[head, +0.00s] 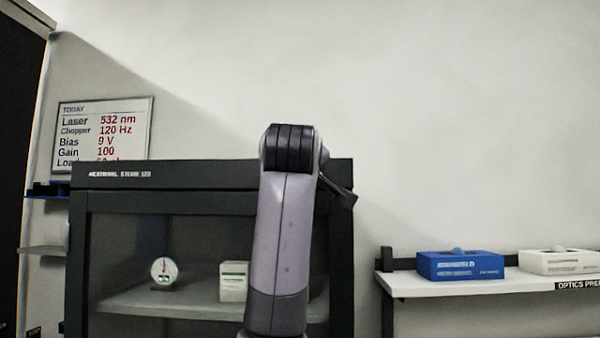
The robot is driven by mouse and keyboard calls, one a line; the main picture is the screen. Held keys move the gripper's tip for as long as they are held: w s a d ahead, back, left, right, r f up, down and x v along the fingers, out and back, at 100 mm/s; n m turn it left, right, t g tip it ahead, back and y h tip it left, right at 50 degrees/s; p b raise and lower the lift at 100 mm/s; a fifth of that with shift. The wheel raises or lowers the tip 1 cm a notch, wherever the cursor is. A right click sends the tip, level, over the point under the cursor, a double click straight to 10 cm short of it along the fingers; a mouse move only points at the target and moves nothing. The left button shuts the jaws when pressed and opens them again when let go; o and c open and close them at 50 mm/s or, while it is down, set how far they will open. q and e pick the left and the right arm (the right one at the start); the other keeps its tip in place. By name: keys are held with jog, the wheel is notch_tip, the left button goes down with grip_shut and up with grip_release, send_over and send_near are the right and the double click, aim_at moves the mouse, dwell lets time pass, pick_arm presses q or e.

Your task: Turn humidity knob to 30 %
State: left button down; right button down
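No humidity knob can be made out in the head view. A dark cabinet (210,201) with a lettered top band and a glazed front stands in the middle left. A small round white dial (163,271) with a red pointer sits on its inner shelf; its scale is too small to read. One of my arms rises in front of the cabinet's right part and hides what is behind it. A dark angled piece shows beside that arm's top joint; I cannot tell what it belongs to. Neither gripper can be made out.
A white box (233,281) stands on the cabinet shelf (150,300). A wall board (103,130) lists settings, its lower line partly hidden by the cabinet. At right, a wall shelf (420,285) holds a blue box (460,265) and a white box (560,261). The upper right wall is bare.

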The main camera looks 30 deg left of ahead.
pick_arm(q)
jog(key=shift+n, duration=0.3)
jog(key=c, duration=0.9)
grip_release()
jog(key=shift+c, duration=0.2)
jog(key=b+v, duration=0.2)
jog(key=v, duration=0.5)
jog(key=shift+s, duration=0.1)
